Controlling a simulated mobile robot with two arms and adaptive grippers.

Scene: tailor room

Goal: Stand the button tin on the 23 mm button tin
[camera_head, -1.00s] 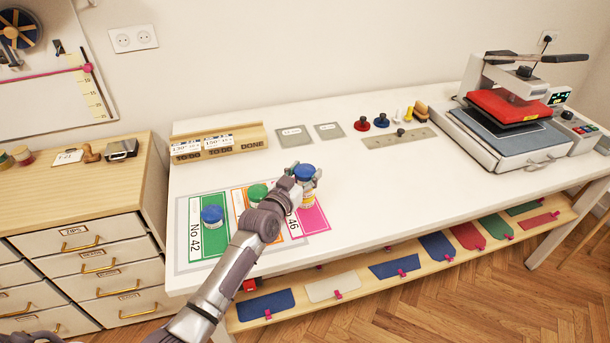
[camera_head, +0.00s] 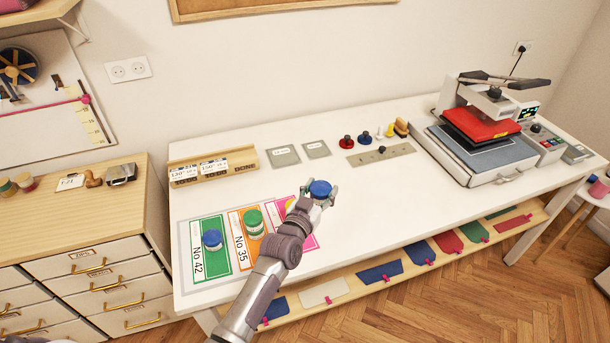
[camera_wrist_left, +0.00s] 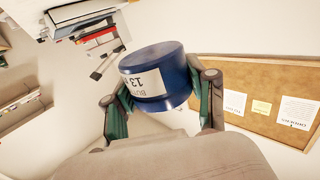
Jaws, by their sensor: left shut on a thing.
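My left gripper (camera_head: 321,192) is shut on a blue button tin (camera_head: 319,186), held above the white table. In the left wrist view the tin (camera_wrist_left: 155,75) sits between both fingers; its white label, upside down in the picture, reads "13". A blue-lidded tin (camera_head: 212,239) stands on the green No 42 card. A green-lidded tin (camera_head: 253,221) stands on the orange No 35 card. A yellow thing (camera_head: 290,204), mostly hidden by my left wrist, shows at the pink card (camera_head: 311,241). I cannot read which tin is the 23 mm one. My right gripper is not in view.
A wooden rack (camera_head: 213,168) with labels and two grey plates (camera_head: 284,155) lie at the back. Red and blue knobs (camera_head: 346,142) stand near a metal strip (camera_head: 381,154). A heat press (camera_head: 480,140) fills the right end. The table between is clear.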

